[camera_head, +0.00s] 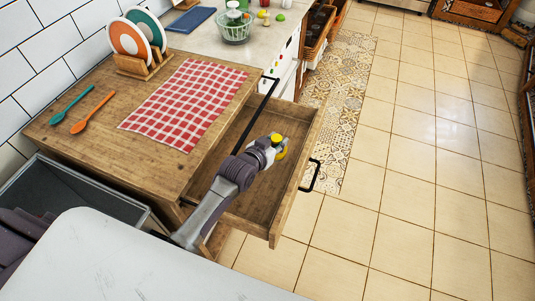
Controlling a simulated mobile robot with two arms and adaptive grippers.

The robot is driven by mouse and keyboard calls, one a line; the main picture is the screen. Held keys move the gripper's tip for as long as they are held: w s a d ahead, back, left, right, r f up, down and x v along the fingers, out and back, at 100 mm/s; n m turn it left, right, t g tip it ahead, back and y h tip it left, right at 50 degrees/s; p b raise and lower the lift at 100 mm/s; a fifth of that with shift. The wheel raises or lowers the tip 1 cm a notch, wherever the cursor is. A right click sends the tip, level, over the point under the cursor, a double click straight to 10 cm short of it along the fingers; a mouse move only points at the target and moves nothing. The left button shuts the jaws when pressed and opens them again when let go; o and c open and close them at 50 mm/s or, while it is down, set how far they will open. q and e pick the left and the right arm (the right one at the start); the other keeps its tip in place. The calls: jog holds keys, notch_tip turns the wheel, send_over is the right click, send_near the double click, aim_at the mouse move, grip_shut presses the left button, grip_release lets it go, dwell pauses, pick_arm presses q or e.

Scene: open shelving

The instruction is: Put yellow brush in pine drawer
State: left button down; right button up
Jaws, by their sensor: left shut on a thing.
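The pine drawer (292,190) is pulled out from under the wooden counter. Its inside looks empty apart from what my gripper covers. My left gripper (274,149) reaches over the open drawer from the lower left. It is shut on the yellow brush (280,153), of which only small yellow parts show at the fingertips. The rest of the brush is hidden by the gripper. I cannot tell whether the brush touches the drawer floor. My right gripper is out of view.
A red checked cloth (185,103), teal spoon (73,104), orange spoon (92,110) and plate rack (145,66) are on the counter (130,150). A long black bar (257,115) runs by the drawer's back edge. A grey bin (95,196) stands at left. Tiled floor (420,180) is clear.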

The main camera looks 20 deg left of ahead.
pick_arm(q)
jog(key=shift+f, duration=3.05)
jog(key=shift+f, duration=0.15)
jog(key=c, duration=0.8)
grip_release()
jog(key=shift+r, duration=0.25)
jog(key=v, duration=1.2)
jog(key=shift+f, duration=0.1)
